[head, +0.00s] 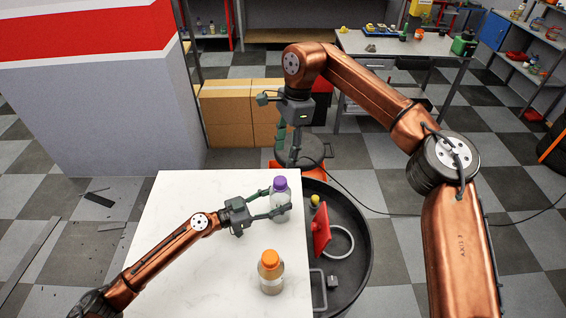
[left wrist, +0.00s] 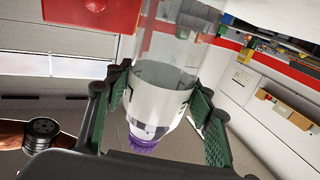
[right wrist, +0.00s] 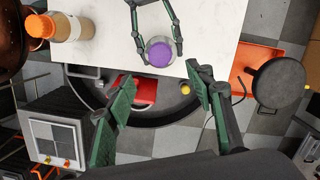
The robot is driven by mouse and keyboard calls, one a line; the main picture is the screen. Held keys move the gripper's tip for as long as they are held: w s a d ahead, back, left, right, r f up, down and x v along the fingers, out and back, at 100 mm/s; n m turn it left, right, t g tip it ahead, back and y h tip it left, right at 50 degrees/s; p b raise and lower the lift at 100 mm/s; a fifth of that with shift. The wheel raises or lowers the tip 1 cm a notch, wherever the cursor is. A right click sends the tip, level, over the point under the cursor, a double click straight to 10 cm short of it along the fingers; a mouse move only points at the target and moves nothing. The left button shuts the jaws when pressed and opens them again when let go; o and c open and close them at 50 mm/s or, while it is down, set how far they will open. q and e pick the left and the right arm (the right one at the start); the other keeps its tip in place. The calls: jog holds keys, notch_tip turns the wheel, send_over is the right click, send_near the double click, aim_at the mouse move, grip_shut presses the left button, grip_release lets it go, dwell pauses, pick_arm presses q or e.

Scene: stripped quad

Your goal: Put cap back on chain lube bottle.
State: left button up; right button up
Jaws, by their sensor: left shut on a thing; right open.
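A clear bottle with a purple cap (head: 280,184) stands upright near the right edge of the white table (head: 180,230). My left gripper (head: 278,201) is shut around the bottle's body, below the cap. In the left wrist view the clear body with its white band (left wrist: 158,104) sits between the fingers, purple end low. A second bottle with an orange cap (head: 270,272) stands on the table, nearer me; it also shows in the right wrist view (right wrist: 70,27). My right gripper (head: 289,148) is open and empty beyond the purple-capped bottle. I cannot read any label.
A black round tray (head: 362,255) beside the table's right edge holds a red piece (head: 320,229), a pale ring (head: 339,242) and a small yellow item (head: 315,200). A black-seated stool (right wrist: 280,85) and cardboard boxes (head: 226,115) stand beyond. The table's left part is clear.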

dwell(0.3)
pick_arm(q)
jog(key=o, duration=1.8)
jog(key=v, duration=1.2)
jog(key=shift+w, duration=0.1)
